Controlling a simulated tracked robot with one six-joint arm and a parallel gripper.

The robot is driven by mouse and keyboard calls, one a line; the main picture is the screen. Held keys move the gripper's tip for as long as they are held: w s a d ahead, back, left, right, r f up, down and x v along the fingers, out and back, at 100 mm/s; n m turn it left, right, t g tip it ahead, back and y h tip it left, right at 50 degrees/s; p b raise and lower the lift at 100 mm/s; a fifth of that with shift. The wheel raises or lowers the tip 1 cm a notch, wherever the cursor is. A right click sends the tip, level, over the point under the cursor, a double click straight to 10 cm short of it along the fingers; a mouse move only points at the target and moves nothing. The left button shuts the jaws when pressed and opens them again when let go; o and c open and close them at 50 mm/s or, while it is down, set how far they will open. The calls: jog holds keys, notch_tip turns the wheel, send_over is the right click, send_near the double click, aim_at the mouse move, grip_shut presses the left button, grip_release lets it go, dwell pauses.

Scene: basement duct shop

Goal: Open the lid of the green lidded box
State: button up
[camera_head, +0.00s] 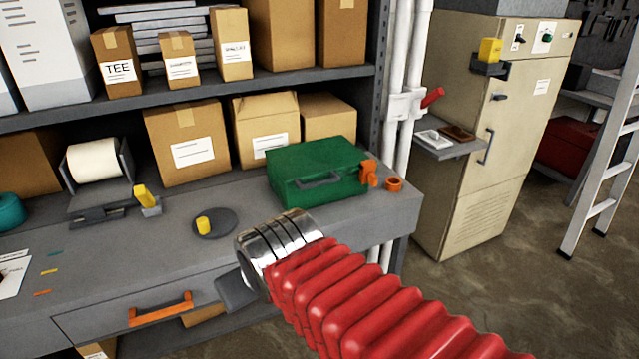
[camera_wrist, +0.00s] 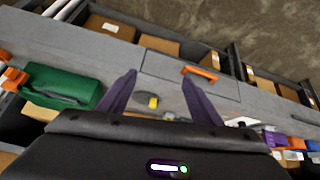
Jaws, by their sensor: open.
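The green lidded box (camera_head: 318,171) sits on the grey workbench near its right end, with its lid down. A grey handle (camera_head: 317,180) is on its front side. In the wrist view the green box (camera_wrist: 60,84) lies at the left, apart from my gripper. My gripper (camera_wrist: 160,88) is open and empty, its two dark purple fingers spread above the bench front. In the head view my red-sleeved arm reaches in front of the bench, and the fingers are hidden there.
An orange clamp (camera_head: 369,174) and an orange tape roll (camera_head: 394,184) are at the box's right. A round dark plate (camera_head: 224,229) with a yellow piece (camera_head: 203,225) lies left of it. Cardboard boxes (camera_head: 187,142) stand behind. A drawer with an orange handle (camera_head: 160,309) is below.

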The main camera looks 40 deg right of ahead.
jog(key=o, duration=1)
jog(key=w+d+m+t+h, duration=0.1)
jog(key=w+d+t+h, duration=0.1)
jog(key=w+d, duration=0.3)
jog(key=w+d+f+t+h, duration=0.1)
jog(key=w+d, duration=0.4)
jog(key=d, duration=0.7)
jog(key=shift+d+m+t+h, duration=0.15)
jog(key=shift+m+t+h, duration=0.25)
jog(key=t, duration=0.6)
send_near(321, 184)
jog(key=s+a, duration=0.1)
jog(key=s, duration=0.1)
jog(key=shift+s+d+f+m+t, duration=0.1)
jog(key=shift+s+f+m+t, duration=0.2)
jog(key=shift+s+t, duration=0.15)
jog(key=shift+w, duration=0.1)
jog(key=x, duration=1.3)
jog(key=shift+w+d, duration=0.15)
jog(key=shift+w, duration=0.1)
